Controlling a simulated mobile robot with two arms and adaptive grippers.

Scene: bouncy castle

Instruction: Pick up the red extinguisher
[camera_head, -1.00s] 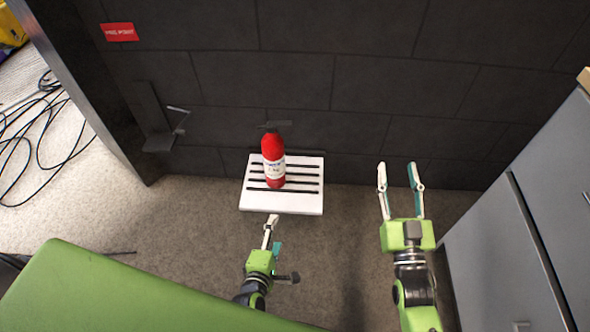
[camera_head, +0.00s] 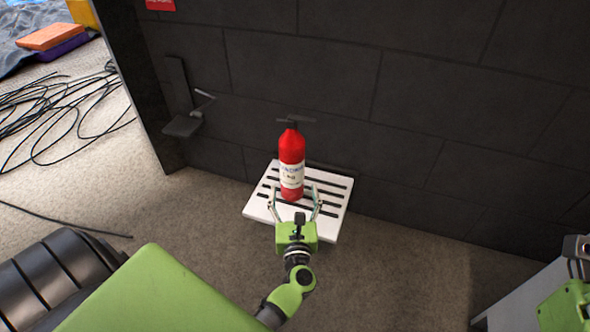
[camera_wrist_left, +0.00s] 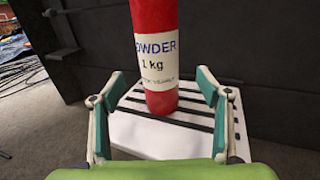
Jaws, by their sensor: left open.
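The red extinguisher (camera_head: 291,152) stands upright on a white slatted stand (camera_head: 334,206) against the dark wall. It has a white label and a black top. In the left wrist view the extinguisher (camera_wrist_left: 154,22) rises between and beyond my fingers, with its top cut off. My left gripper (camera_head: 295,200) is open, its fingers to either side of the extinguisher's lower part. In the left wrist view my left gripper (camera_wrist_left: 158,88) shows a gap on each side of the extinguisher. Part of my right arm shows at the lower right edge; its fingers cannot be made out.
A black wall bracket (camera_head: 183,125) is on the wall left of the stand. Black cables (camera_head: 60,125) lie on the carpet at the left. A grey cabinet (camera_head: 520,300) is at the lower right. Carpet around the stand's front is clear.

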